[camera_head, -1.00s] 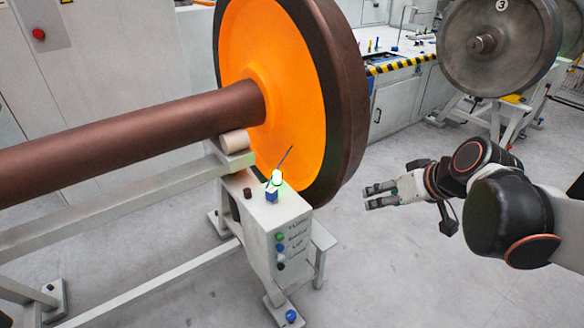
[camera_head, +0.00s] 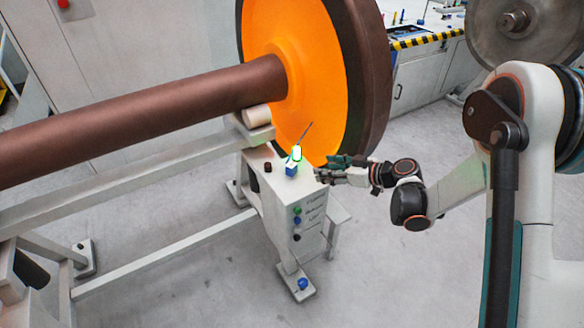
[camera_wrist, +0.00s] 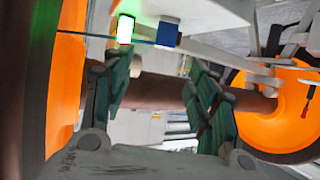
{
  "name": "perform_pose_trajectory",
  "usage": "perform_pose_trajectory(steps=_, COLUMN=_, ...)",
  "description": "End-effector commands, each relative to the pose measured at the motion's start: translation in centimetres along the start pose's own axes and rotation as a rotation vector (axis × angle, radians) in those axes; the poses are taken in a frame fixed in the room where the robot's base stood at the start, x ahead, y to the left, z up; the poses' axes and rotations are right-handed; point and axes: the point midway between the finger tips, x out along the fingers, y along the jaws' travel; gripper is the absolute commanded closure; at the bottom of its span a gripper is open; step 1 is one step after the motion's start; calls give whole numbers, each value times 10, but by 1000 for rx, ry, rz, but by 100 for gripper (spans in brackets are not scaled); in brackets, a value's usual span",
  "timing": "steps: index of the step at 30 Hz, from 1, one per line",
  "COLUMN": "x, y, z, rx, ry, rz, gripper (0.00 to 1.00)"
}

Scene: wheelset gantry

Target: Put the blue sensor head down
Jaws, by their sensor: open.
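A small blue block (camera_head: 291,169), which looks like the blue sensor head, stands on top of the light-grey box (camera_head: 262,156). A glowing green-white lamp (camera_head: 297,153) and a thin dark rod (camera_head: 305,131) show right at it. My gripper (camera_head: 319,174) is just right of the block, at about the height of the box top, open and apart from it. In the wrist view, the blue block (camera_wrist: 167,32) and lamp (camera_wrist: 125,29) show above my open gripper (camera_wrist: 160,72), and nothing shows held between the fingers.
A large orange-faced wheel (camera_head: 310,80) on a brown axle (camera_head: 140,115) stands close behind the box. A grey frame (camera_head: 150,170) runs left. A dark knob (camera_head: 268,167) sits on the box top. Floor to the right is open.

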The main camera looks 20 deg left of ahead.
Motion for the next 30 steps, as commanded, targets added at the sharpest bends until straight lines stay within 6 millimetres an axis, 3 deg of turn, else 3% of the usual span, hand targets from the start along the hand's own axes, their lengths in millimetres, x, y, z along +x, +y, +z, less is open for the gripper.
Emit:
perform_pose_trajectory(steps=8, x=26, y=-3, z=9, rx=-32, ry=31, rz=-20, gripper=47)
perform_pose_trajectory(steps=18, x=86, y=-5, z=7, rx=-31, ry=30, rz=-20, gripper=47)
perform_pose_trajectory(steps=30, x=114, y=-7, z=3, rx=-30, ry=29, rz=-19, gripper=47)
